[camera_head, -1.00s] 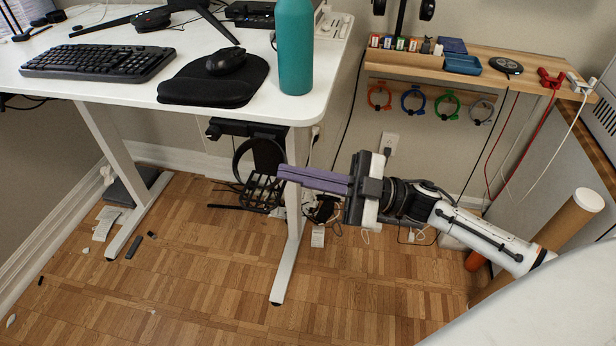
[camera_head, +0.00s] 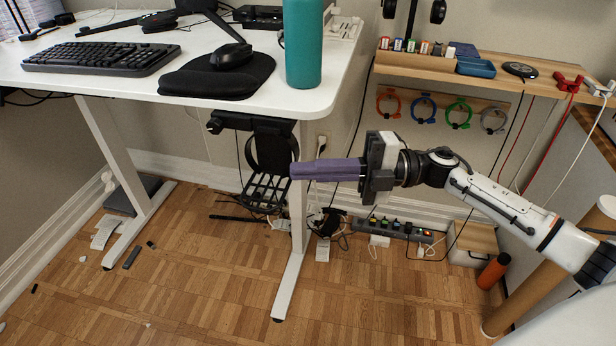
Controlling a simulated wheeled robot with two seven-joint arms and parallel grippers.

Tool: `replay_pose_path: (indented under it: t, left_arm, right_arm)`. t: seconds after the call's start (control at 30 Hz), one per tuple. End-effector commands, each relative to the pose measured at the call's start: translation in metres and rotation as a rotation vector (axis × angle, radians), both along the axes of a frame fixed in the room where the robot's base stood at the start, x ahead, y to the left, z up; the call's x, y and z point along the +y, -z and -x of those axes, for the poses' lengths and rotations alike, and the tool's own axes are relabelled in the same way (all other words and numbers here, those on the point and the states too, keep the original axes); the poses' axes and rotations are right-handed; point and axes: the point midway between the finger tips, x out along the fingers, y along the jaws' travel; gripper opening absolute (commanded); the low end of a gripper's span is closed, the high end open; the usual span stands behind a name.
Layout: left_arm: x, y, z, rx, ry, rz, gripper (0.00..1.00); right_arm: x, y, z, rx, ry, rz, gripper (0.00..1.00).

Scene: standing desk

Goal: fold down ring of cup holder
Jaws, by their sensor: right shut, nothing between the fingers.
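The black cup holder (camera_head: 262,126) hangs under the right part of the white desk's edge. Its ring (camera_head: 252,155) shows as a dark curved band close to the back plate; its exact tilt is hard to tell. The slatted base (camera_head: 266,190) juts out below the ring. My right gripper (camera_head: 292,171) comes in from the right with long purple fingers shut and empty. Its fingertips are in front of the desk leg, beside the ring's right side in the picture; whether they touch it I cannot tell. My left gripper is out of view.
A teal bottle (camera_head: 303,45) stands near the desk's corner above the holder. The white desk leg (camera_head: 296,235) is right behind the fingertips. A power strip (camera_head: 395,230) with cables lies on the floor. A wooden shelf (camera_head: 440,63) is at the right.

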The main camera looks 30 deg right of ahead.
Motion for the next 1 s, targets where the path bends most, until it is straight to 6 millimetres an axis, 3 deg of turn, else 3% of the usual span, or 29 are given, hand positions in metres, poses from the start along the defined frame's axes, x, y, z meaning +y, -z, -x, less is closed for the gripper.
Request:
replay_pose_path:
  t: [0.37, 1.0]
  left_arm:
    - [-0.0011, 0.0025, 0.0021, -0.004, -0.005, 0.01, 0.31]
    - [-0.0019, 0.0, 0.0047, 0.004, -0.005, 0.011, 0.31]
  right_arm:
    - [-0.0043, 0.0021, -0.0052, -0.089, 0.0, 0.076, 0.0]
    - [0.0012, -0.0003, -0.0025, -0.093, -0.004, 0.08, 0.0]
